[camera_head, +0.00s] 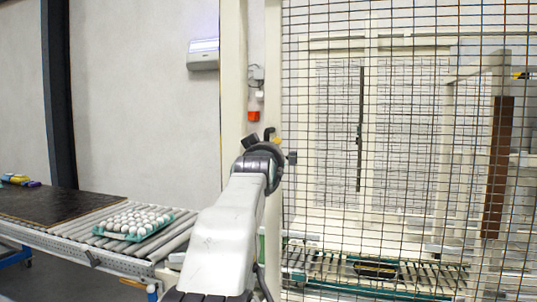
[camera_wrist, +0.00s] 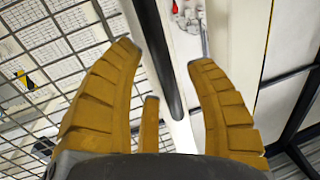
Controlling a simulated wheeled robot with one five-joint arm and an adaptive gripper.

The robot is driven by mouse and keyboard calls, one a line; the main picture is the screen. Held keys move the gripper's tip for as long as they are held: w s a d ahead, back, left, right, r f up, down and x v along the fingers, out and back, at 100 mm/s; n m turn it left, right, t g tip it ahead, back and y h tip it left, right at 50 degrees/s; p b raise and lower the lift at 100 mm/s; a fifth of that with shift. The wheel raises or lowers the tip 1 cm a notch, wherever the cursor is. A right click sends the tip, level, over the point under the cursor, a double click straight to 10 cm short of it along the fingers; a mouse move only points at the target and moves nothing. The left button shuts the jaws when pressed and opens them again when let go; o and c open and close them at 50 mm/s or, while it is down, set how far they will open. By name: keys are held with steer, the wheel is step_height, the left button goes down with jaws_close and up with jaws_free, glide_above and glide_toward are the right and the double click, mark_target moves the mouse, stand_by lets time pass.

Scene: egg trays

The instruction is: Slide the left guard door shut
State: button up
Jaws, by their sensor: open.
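A guard door of black wire mesh (camera_head: 400,200) in a cream frame fills the right of the head view. Its mesh also shows at the left of the wrist view (camera_wrist: 50,60). My gripper (camera_head: 277,142) is at the door's left upright, mostly hidden behind my wrist. In the wrist view my gripper (camera_wrist: 166,55) is open, its yellow-brown fingers spread to either side. A long dark bar (camera_wrist: 160,50), which looks like a handle, runs along a cream post between the fingers. I cannot tell whether the fingers touch it.
A roller conveyor (camera_head: 170,243) at the left carries a green tray (camera_head: 130,238) of white eggs. Another roller conveyor (camera_head: 410,275) lies behind the mesh. A cream post (camera_head: 234,80) with a red-orange device (camera_head: 254,112) stands left of the door.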

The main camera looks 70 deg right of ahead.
steer(key=shift+d, duration=0.35)
steer(key=shift+c, duration=0.2)
steer(key=shift+w, duration=0.1)
jaws_close()
